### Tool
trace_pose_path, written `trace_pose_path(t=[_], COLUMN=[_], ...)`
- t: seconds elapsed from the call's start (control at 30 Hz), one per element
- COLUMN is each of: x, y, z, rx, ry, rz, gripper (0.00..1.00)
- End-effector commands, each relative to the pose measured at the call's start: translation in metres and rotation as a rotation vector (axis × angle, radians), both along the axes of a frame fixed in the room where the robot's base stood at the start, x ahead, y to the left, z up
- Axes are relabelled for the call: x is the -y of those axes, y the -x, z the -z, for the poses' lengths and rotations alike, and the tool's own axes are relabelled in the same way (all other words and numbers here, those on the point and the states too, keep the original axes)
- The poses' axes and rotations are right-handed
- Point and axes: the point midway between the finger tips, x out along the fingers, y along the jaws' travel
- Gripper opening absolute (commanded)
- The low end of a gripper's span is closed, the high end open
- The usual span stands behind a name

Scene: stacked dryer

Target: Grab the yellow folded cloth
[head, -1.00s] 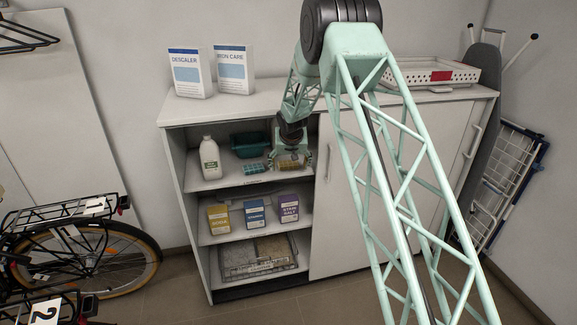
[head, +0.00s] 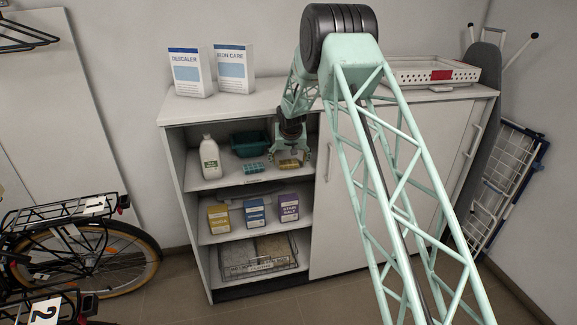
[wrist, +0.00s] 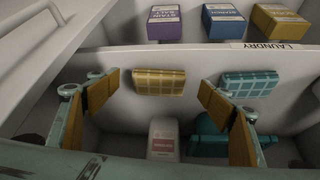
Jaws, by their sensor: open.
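The yellow folded cloth (head: 290,163) lies on the top shelf of the open cabinet. It has a checked pattern in the wrist view (wrist: 160,82). My gripper (head: 293,152) reaches into that shelf bay from above, at the cloth. In the wrist view my gripper (wrist: 158,87) is open, one finger on each side of the cloth with gaps between. The right finger's tip is close to a teal folded cloth (wrist: 249,83), which lies beside the yellow one. I cannot tell the exact height of the fingertips over the shelf.
A white bottle (head: 209,158) and a teal basket (head: 248,145) share the shelf. Several boxes, including the purple stain salt box (head: 289,208), stand one shelf below. The cabinet top (head: 270,100) is above my gripper, and a closed door (head: 330,220) is at right.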

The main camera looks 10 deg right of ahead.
Motion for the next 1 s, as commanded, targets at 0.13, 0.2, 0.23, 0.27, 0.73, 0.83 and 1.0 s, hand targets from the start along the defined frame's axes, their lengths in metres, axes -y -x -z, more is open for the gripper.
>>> trace_pose_path(t=[0.13, 0.2, 0.23, 0.27, 0.73, 0.83, 1.0], x=[0.002, 0.002, 0.002, 0.002, 0.003, 0.003, 0.003], y=[-0.014, -0.018, -0.019, -0.021, -0.029, -0.029, -0.028], z=[0.001, 0.009, 0.011, 0.013, 0.026, 0.026, 0.026], rx=[0.0, -0.002, -0.001, -0.001, 0.0, 0.0, 0.0], ry=[0.0, 0.0, 0.0, 0.0, -0.001, -0.001, -0.001], rz=[0.001, 0.0, 0.0, 0.0, 0.0, 0.0, 0.0], gripper=[0.73, 0.73, 0.73, 0.73, 0.73, 0.73, 0.73])
